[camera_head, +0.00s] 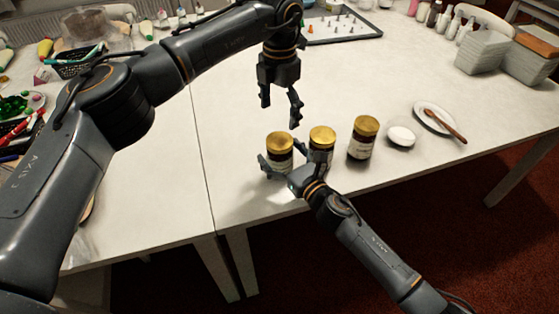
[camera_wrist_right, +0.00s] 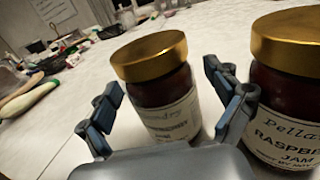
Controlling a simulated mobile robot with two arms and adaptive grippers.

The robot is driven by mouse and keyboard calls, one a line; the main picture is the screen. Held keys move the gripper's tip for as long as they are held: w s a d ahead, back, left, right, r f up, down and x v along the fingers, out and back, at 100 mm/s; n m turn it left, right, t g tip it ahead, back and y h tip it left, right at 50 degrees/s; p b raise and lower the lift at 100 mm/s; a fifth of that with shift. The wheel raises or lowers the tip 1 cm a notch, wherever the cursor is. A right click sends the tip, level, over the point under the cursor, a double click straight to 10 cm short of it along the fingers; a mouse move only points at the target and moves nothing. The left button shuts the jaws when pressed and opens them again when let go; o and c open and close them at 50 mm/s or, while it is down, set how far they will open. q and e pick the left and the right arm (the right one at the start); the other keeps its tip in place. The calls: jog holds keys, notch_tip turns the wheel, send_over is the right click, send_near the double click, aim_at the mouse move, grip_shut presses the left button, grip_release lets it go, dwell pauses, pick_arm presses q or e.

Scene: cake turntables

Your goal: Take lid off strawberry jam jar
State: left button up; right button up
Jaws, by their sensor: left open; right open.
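Three dark jam jars with gold lids stand in a row near the table's front edge. The leftmost jar (camera_head: 280,157) has its gold lid (camera_head: 279,138) on. In the right wrist view this jar (camera_wrist_right: 167,115), its label only partly readable, stands between the fingers of my open right gripper (camera_wrist_right: 170,105), which shows no clear contact. The middle jar (camera_head: 322,141) is just right of that gripper; its label in the right wrist view (camera_wrist_right: 285,120) reads raspberry jam. My left gripper (camera_head: 280,107) is open and empty, pointing down above and behind the leftmost jar.
The third jar (camera_head: 363,140) stands to the right, beside a small white bowl (camera_head: 401,136) and a plate (camera_head: 424,109) with a wooden spoon (camera_head: 447,127). A tray of piping tips (camera_head: 345,29) lies at the back.

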aim_at(279, 140)
grip_shut()
pick_arm(q)
jog(key=m, duration=1.7)
jog(key=shift+m, duration=0.3)
jog(key=shift+f, duration=4)
